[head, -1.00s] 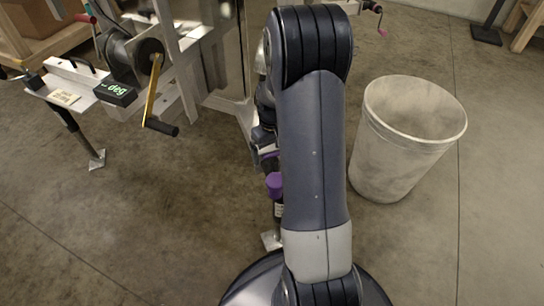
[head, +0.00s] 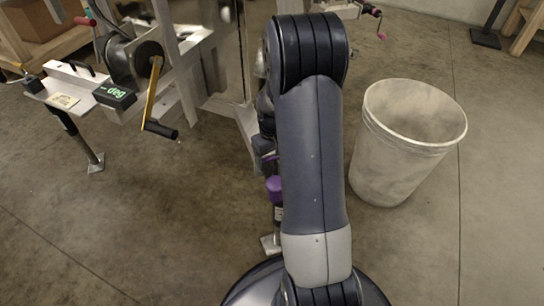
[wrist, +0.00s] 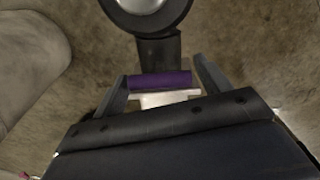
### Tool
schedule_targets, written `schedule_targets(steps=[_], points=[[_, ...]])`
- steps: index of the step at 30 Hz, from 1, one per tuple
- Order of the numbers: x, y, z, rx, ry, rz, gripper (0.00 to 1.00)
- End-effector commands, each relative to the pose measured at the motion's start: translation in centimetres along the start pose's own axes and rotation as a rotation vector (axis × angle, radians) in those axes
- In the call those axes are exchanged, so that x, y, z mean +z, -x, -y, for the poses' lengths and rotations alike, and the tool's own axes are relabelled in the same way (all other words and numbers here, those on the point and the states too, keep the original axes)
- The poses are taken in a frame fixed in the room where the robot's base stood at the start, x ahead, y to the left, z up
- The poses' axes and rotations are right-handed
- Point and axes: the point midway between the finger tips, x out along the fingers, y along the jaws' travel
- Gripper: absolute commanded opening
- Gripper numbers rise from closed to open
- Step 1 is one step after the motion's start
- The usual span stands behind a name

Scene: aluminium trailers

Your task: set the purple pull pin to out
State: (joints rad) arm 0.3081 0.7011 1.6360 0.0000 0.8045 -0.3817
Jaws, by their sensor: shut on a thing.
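In the wrist view, a purple cylindrical grip (wrist: 160,80), the pull pin's handle, lies crosswise between the two fingers of my gripper (wrist: 162,84). My gripper is shut on it. A pale metal piece shows just below the grip, and a dark bracket stands just above it. How far the pin is drawn cannot be seen. In the head view, my arm hides most of the gripper and the pin. A purple cylinder (head: 274,187) on a dark leg shows beside my arm; I cannot tell whether it is the same part.
A pale bin (head: 405,145) stands right of my arm. At the left are a winch with a yellow crank (head: 153,92), a black box with a green display (head: 115,95) and a jack leg (head: 78,135). Floor at lower left is clear.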

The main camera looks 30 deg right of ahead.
Motion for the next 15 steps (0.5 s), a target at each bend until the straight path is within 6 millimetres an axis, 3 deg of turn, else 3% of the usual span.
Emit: schedule_targets(steps=[8,15], points=[[0.0,0.0,0.0,0.0,0.0,0.0,0.31],[0.0,1.3,0.0,0.0,0.0,-0.001,0.31]])
